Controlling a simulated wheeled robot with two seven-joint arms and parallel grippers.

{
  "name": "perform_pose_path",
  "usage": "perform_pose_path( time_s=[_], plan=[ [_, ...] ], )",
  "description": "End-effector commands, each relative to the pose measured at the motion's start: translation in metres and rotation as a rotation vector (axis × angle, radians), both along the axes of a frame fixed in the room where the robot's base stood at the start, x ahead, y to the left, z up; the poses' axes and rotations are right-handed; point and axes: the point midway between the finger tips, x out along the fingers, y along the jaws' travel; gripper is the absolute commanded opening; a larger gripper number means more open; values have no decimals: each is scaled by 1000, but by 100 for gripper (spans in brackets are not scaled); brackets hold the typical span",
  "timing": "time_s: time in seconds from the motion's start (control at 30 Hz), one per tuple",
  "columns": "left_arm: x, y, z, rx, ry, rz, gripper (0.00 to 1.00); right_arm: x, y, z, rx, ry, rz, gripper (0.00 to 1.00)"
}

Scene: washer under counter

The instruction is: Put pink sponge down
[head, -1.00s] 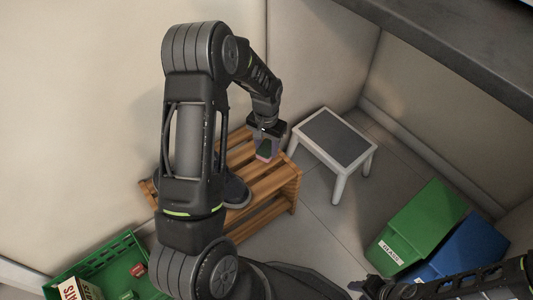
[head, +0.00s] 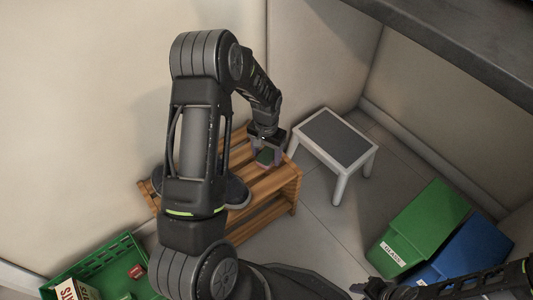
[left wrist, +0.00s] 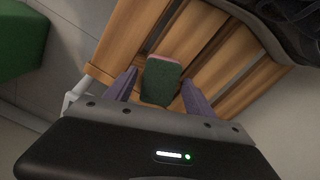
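The sponge (head: 265,156), dark green on its broad face with a pink edge, is at the right end of the slatted wooden bench (head: 278,185). In the left wrist view the sponge (left wrist: 161,82) lies over the slats, between the purple fingers of my left gripper (left wrist: 159,84). The fingers stand apart with small gaps beside the sponge, so the gripper looks open around it. In the head view my left gripper (head: 267,157) is low over the bench. My right gripper (head: 370,288) is at the bottom right edge; its fingers are unclear.
A grey-topped white stool (head: 337,138) stands close on the right. Green (head: 425,222) and blue (head: 465,250) bins and a green crate (head: 100,262) are on the floor.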

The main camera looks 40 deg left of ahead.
Motion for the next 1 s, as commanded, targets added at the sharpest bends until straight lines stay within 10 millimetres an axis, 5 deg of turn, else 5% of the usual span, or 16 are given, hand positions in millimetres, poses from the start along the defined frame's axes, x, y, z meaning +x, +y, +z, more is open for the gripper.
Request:
perform_pose_path(
  time_s=[0.43,1.0],
  plan=[
    [1,0,14,0,-2,0,64,-1,1,7,1,2,2,36],
    [0,0,116,0,-1,0,64,-10,10,41,15,18,24,36]
  ],
)
